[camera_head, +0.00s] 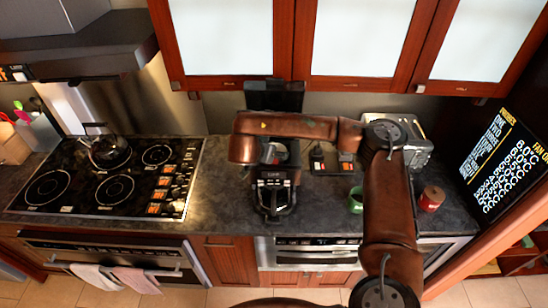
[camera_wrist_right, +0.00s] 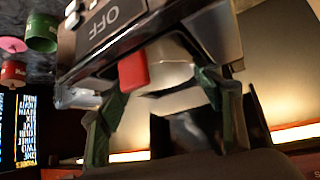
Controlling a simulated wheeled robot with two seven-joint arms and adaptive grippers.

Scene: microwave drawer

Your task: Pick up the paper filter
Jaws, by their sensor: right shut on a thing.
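My right arm reaches over the counter from the right, and its end is at the black coffee machine (camera_head: 274,187). In the right wrist view the machine's panel (camera_wrist_right: 100,38) fills the upper left, lettered "OFF", with a red part beside it. My right gripper (camera_wrist_right: 165,82) has a green-padded finger on each side of a whitish thing (camera_wrist_right: 172,66), which looks like the paper filter. The gripper is shut on it, right against the machine. Its far side is hidden by the machine. In the head view the fingers are hard to make out. My left gripper is not in view.
A stove with a kettle (camera_head: 107,150) is at the left. A green mug (camera_head: 355,200), a red canister (camera_head: 431,199) and a toaster (camera_head: 412,145) are on the right part of the counter. Wall cabinets (camera_head: 362,85) hang above. Counter between stove and machine is clear.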

